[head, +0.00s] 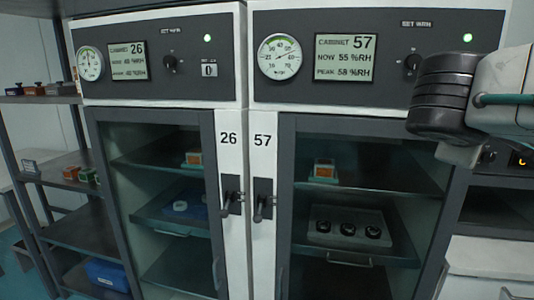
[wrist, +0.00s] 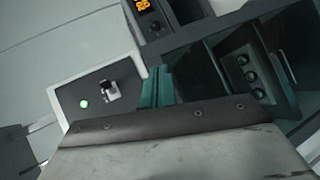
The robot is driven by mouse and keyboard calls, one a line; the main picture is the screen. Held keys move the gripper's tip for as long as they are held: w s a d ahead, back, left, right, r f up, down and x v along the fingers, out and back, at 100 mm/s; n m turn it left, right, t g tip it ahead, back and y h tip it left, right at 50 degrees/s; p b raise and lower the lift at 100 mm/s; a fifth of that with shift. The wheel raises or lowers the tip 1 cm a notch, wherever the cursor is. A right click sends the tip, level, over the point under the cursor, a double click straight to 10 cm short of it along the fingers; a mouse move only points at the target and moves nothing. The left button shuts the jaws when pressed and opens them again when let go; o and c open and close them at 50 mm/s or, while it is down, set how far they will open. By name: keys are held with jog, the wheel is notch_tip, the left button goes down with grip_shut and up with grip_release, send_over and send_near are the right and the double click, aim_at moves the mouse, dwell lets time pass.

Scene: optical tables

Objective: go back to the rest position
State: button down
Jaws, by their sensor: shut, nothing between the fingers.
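In the wrist view my gripper (wrist: 157,87) shows as two teal fingers side by side, shut, with nothing between them. The large pale panel with a dark bolted edge below them looks like my own wrist housing. In the head view, dark and pale parts of my arm reach in from the right edge, in front of the right side of cabinet 57 (head: 263,165); the fingers cannot be made out there. My arm hides part of that cabinet's control panel and upper door edge.
Cabinet 26 (head: 229,165) stands left of cabinet 57. Both glass doors look shut, with handles near the middle. Three dark round items (head: 347,229) sit on a tray inside cabinet 57. Open shelves (head: 72,160) stand at the left. A white unit (head: 490,258) stands at lower right.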

jog(key=s+a+f+m+g+y, duration=0.3)
jog(key=s+a+f+y, duration=0.1)
jog(key=s+f, duration=0.3)
jog(key=s+a+f+m+g+y, duration=0.3)
jog(key=s+f+y, duration=0.4)
jog(key=f, duration=0.5)
jog(key=shift+s+a+f+m+g, duration=0.15)
jog(key=shift+s+a+m+g, duration=0.3)
jog(key=shift+a, duration=0.65)
